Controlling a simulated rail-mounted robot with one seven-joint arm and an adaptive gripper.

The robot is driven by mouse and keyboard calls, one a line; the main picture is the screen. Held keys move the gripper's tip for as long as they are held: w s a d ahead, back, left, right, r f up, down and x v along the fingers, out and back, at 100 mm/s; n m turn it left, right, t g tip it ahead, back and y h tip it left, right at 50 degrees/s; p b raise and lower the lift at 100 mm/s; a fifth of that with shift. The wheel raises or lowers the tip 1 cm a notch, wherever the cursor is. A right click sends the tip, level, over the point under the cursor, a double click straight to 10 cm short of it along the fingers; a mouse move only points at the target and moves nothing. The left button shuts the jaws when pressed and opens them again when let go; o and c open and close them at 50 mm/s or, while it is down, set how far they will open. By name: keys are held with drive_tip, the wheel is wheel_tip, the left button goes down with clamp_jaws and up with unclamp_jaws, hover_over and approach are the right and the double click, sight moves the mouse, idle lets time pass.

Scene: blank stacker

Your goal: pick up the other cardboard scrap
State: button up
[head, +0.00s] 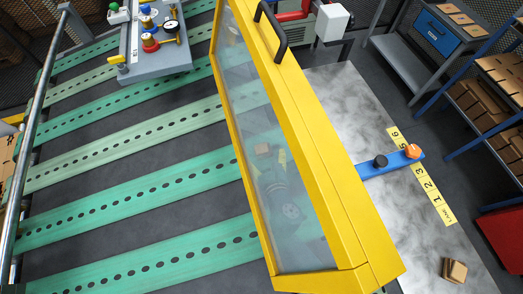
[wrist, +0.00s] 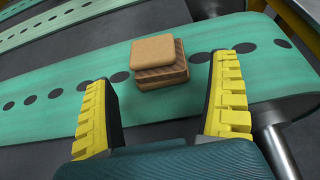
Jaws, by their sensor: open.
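A cardboard scrap (wrist: 160,55), brown and layered like a small stack of blocks, lies on a green perforated belt (wrist: 60,100) in the wrist view. In the head view it shows dimly (head: 263,149) through the guard's clear panel. My gripper (wrist: 162,72) is open and empty, its two yellow-padded fingers apart on the near side of the scrap, which shows between and beyond the fingertips. I cannot tell the exact gap. Another cardboard scrap (head: 454,270) lies on the grey metal table (head: 375,225) at lower right in the head view.
A yellow-framed guard (head: 330,190) with a clear panel and black handle stands over my gripper's area. A roller (wrist: 277,140) ends the belt at right. A blue lever (head: 385,167) and numbered scale (head: 428,187) sit on the table. Several green belts run left.

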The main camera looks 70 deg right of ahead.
drive_tip(key=x, duration=0.2)
drive_tip(key=shift+w+d, duration=0.15)
drive_tip(key=shift+d, duration=0.15)
drive_tip(key=shift+c, duration=0.5)
drive_tip(key=c, duration=0.8)
